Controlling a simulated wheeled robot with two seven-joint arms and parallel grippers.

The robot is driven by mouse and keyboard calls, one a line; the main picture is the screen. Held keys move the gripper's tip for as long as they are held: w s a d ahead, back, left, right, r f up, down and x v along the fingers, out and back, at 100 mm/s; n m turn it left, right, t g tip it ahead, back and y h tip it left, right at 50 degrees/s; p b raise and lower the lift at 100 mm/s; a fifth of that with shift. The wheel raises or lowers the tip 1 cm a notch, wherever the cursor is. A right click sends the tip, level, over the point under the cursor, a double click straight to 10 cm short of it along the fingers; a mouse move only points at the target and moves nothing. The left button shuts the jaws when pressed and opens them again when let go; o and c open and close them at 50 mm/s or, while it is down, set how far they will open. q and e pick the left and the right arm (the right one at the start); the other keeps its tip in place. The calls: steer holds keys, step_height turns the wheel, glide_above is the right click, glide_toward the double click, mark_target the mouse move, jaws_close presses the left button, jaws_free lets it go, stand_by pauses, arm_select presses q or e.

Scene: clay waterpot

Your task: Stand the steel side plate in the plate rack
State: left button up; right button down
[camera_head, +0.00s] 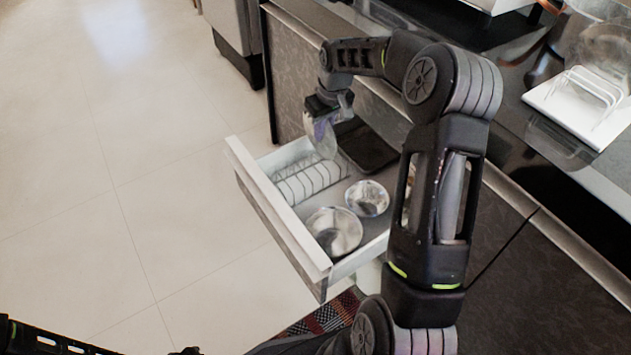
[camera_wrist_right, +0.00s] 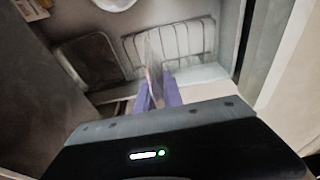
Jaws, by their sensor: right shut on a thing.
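My right gripper (camera_head: 322,110) reaches over the open drawer, pointing down. It is shut on the steel side plate (camera_head: 327,140), which hangs upright, nearly edge-on, below the fingers. In the right wrist view the plate (camera_wrist_right: 154,62) is a thin edge between the purple fingertips (camera_wrist_right: 157,92). The wire plate rack (camera_head: 312,182) lies in the drawer by its left wall, and it shows beyond the plate in the right wrist view (camera_wrist_right: 190,42). The plate overlaps the rack's wires there; I cannot tell whether it touches them. My left gripper is not in view.
The white drawer (camera_head: 285,222) also holds two steel bowls (camera_head: 334,231) (camera_head: 368,198) and a dark tray (camera_head: 365,146). A white rack (camera_head: 583,103) stands on the counter at the right. The floor left of the drawer is clear.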

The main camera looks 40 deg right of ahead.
mark_target(323, 153)
steer(key=shift+f+b, duration=0.8)
steer(key=shift+f, duration=1.65)
steer(key=shift+f+b, duration=0.8)
steer(key=shift+f, duration=1.7)
steer(key=shift+f, duration=0.1)
steer(key=shift+f, duration=0.15)
steer(key=c, duration=1.5)
jaws_free()
